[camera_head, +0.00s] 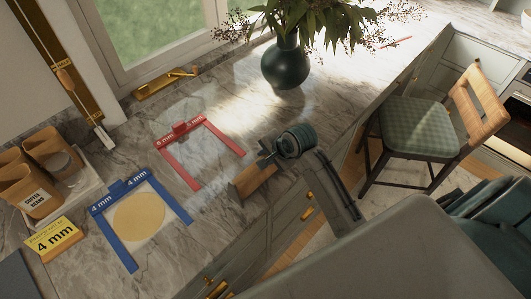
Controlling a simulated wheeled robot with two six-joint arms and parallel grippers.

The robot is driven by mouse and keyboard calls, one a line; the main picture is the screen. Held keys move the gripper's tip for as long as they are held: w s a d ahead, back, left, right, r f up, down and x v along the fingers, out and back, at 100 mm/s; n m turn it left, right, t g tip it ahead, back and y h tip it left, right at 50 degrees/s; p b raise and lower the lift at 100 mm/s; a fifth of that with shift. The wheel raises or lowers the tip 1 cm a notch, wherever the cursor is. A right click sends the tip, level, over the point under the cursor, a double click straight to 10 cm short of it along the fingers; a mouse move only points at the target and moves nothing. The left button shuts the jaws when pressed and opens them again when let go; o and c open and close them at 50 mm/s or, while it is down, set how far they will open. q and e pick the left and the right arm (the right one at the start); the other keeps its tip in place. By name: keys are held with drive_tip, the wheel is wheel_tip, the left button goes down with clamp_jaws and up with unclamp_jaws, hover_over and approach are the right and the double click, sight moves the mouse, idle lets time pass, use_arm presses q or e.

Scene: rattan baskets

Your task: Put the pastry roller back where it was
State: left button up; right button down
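A wooden piece that looks like the pastry roller (252,181) is near the counter's front edge, just below my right gripper (266,153). The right arm comes in from the right, with a teal wrist. The gripper's dark fingers are beside or over the wood; I cannot tell whether they are closed on it, or whether the wood touches the counter. A flat, round, yellow dough sheet (139,217) lies inside a blue 4 mm frame (181,206) on the counter. My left gripper is not in view.
A red 6 mm frame (177,175) lies behind the blue one. A dark vase (286,66) stands at the back. A chair (415,120) is right of the counter.

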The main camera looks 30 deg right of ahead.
drive_tip(key=shift+s, duration=0.1)
drive_tip(key=shift+s+r, duration=0.1)
drive_tip(key=shift+s, duration=0.25)
drive_tip(key=shift+f, duration=0.3)
drive_tip(key=shift+s+a+f, duration=0.1)
drive_tip(key=shift+f, duration=0.25)
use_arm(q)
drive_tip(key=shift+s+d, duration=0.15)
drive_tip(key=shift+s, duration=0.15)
use_arm(e)
drive_tip(key=c, duration=1.3)
unclamp_jaws()
drive_tip(key=shift+s+f, duration=0.1)
drive_tip(key=shift+s, duration=0.05)
